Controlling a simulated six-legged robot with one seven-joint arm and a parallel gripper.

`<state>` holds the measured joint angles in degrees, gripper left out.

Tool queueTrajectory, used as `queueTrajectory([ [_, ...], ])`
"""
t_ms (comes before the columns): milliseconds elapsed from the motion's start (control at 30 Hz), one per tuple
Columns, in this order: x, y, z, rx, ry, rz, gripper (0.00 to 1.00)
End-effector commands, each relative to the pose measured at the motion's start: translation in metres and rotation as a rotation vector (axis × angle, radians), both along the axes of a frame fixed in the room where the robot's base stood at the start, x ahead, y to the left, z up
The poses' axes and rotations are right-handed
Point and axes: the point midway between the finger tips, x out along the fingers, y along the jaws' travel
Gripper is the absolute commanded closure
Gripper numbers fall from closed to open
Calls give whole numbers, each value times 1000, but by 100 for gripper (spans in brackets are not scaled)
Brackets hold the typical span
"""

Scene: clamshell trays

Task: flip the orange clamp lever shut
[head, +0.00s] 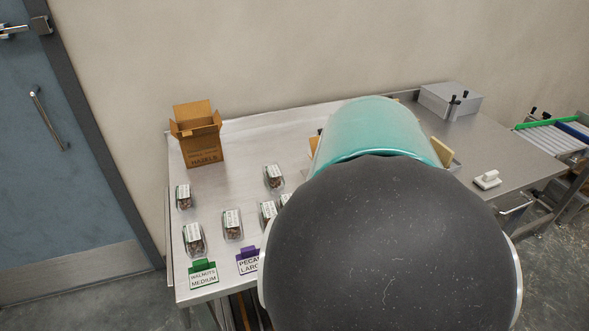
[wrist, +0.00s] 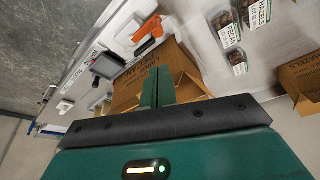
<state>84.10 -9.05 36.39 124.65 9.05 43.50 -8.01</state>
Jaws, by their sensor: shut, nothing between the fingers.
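The orange clamp lever (wrist: 149,29) shows in the wrist view, above my fingertips in the picture and on a pale mount. Its exact angle is hard to read. My gripper (wrist: 158,76) has its two green fingers together with nothing between them. The fingertips appear apart from the lever, in front of a cardboard box. In the head view my own arm covers the middle of the table, and neither the lever nor my fingers can be seen there.
A cardboard box (wrist: 127,92) lies behind my fingers in the wrist view. Another open box (head: 201,147) stands at the table's back left. Several clamshell trays (head: 232,222) sit on the left half. A grey box (head: 450,100) stands at the back right.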

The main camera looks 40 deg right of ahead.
Motion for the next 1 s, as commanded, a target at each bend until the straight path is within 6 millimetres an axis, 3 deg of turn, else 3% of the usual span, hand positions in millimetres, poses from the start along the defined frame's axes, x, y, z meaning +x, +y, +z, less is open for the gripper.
queueTrajectory([
  [367,1,1,-4,0,1,0,100],
  [1000,22,-22,-86,2,0,2,100],
])
